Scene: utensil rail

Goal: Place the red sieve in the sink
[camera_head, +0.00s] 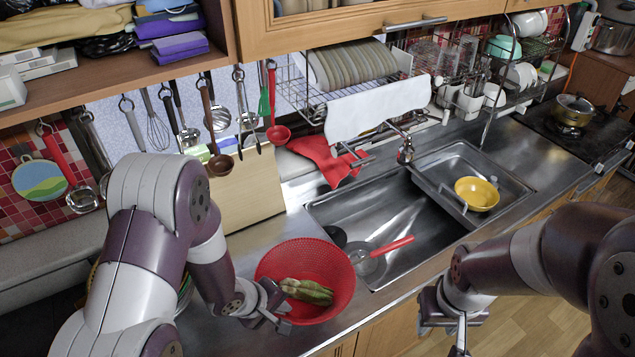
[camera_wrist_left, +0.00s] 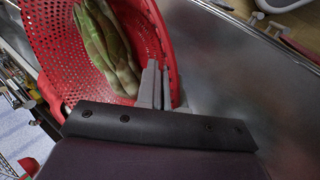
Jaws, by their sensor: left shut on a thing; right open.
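The red sieve (camera_head: 318,253) is a round perforated bowl over the counter just left of the sink (camera_head: 340,207), its right side overlapping the basin's edge in the head view. Green-brown vegetables (camera_head: 306,291) lie in it. I cannot tell whether it touches the counter. My left gripper (camera_head: 270,308) is shut on the sieve's near left rim. In the left wrist view, its fingers (camera_wrist_left: 156,88) pinch the sieve wall (camera_wrist_left: 50,40) beside the vegetables (camera_wrist_left: 105,45). My right gripper (camera_head: 458,325) is open and empty, in front of the counter's edge.
A strainer with a red handle (camera_head: 392,246) lies in the basin's near left part, beside a dark round thing (camera_head: 336,236). A yellow bowl (camera_head: 477,193) sits on the tray at the sink's right. The tap (camera_head: 405,152) stands behind. Utensils hang from the rail at the left.

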